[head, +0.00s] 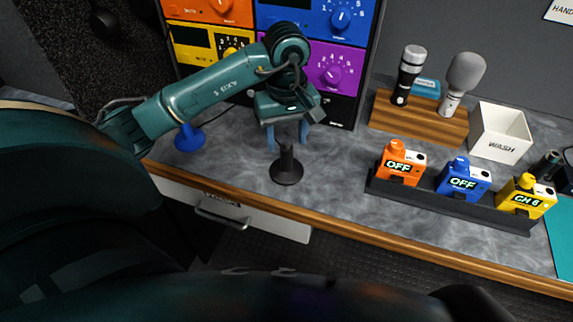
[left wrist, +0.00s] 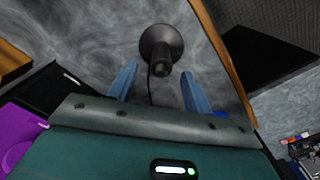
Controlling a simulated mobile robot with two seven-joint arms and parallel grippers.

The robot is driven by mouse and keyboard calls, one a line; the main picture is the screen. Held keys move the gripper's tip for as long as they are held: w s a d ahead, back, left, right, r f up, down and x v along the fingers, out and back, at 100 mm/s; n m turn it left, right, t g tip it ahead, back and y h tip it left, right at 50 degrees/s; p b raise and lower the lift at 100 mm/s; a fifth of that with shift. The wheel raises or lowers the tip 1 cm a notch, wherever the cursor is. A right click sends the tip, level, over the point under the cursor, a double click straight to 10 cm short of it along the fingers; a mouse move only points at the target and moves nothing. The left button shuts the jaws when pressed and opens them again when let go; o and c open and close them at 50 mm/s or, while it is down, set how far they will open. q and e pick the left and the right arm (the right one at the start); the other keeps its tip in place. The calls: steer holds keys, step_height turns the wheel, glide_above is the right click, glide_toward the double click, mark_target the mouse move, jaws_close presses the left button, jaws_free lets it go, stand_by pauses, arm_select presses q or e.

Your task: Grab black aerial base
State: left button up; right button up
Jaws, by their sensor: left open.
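The black aerial base (head: 286,172) stands upright on the grey counter, with a round foot and a narrow stem. It also shows in the left wrist view (left wrist: 160,45), ahead of the fingers. My left gripper (head: 287,136) is right above it with blue fingers pointing down. In the left wrist view the fingers of my left gripper (left wrist: 159,88) are apart, with the stem's top between or just beyond them. Contact does not show. A blue aerial base (head: 190,138) stands to the left on the counter. My right gripper does not show.
Coloured rack panels (head: 335,68) rise behind the arm. To the right are a wooden microphone stand (head: 420,120), a white WASH bin (head: 501,132) and a black tray (head: 450,203) with orange, blue and yellow packs. The counter's wooden front edge (head: 330,228) is close.

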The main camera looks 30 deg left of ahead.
mark_target(286, 158)
arm_select(q)
steer(key=shift+s+f+p, duration=0.1)
steer(key=shift+f+p, duration=0.55)
steer(key=shift+f, duration=2.05)
steer(key=shift+c, duration=0.3)
jaws_close()
